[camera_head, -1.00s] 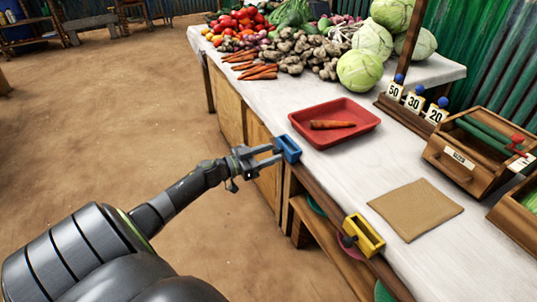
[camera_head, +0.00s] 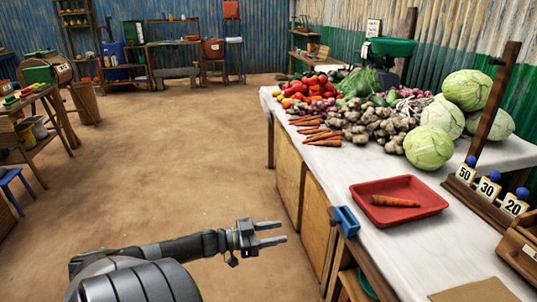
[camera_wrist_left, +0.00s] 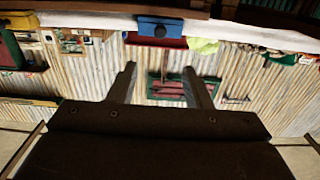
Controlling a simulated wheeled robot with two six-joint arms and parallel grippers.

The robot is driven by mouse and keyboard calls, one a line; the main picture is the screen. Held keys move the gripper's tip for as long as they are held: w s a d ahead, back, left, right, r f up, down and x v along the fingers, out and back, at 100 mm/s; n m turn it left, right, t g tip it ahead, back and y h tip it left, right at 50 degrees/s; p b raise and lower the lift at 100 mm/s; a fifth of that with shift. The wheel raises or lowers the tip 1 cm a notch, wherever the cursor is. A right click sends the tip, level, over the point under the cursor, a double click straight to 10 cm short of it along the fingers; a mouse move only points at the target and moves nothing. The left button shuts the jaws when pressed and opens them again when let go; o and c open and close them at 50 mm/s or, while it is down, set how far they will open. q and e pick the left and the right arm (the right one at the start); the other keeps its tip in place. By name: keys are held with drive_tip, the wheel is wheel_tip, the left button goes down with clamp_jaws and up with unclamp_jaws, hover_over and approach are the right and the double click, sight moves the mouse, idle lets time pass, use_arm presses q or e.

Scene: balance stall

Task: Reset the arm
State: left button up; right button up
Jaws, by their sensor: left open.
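My left gripper (camera_head: 273,234) is open and empty in the head view, over the dirt floor to the left of the stall table. Its two fingers point right, toward the table's front edge, and stay apart from it. In the left wrist view the two fingers (camera_wrist_left: 160,88) are spread with nothing between them. A blue box-shaped piece (camera_head: 346,220) sits on the table's edge, to the right of the fingertips; a blue piece (camera_wrist_left: 160,26) also shows at the top of the left wrist view. My right gripper is not in view.
The white-topped table (camera_head: 385,262) holds a red tray (camera_head: 428,206) with one carrot (camera_head: 393,201), cabbages (camera_head: 429,148), piled vegetables and number cards (camera_head: 488,186). A wooden box (camera_head: 518,248) stands at the right edge. The dirt floor (camera_head: 180,160) is open on the left.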

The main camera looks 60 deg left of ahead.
use_arm(q)
drive_tip(key=shift+v, duration=0.85)
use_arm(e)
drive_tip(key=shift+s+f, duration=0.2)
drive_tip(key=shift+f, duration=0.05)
